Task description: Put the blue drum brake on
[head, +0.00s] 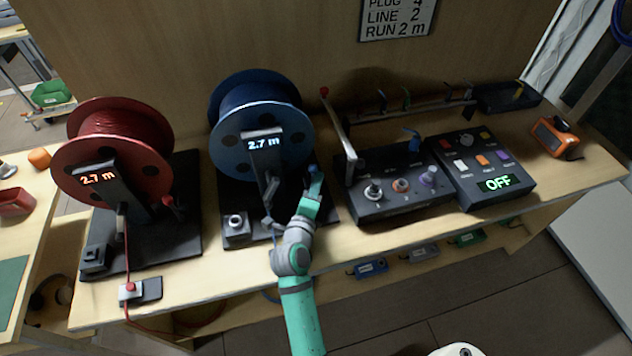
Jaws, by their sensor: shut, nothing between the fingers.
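The blue drum (255,112) stands on a dark base on the bench, with a display post reading 2.7 m in front of it. A small blue part, seemingly its brake lever (315,171), shows at the lower right of the drum. My teal and grey arm reaches up from the bottom of the head view. My gripper (313,186) is shut and empty, close to this lever. The fingertips are small and partly hidden by my wrist, so I cannot tell whether they touch the lever or how it is set.
Left stands a red drum (115,150), also reading 2.7 m, with its cable running to a small clamp (138,290). Right are a connector box (395,185) with an upright red-knobbed lever (340,130) and a button panel (482,165) reading OFF. An orange device (556,138) sits far right.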

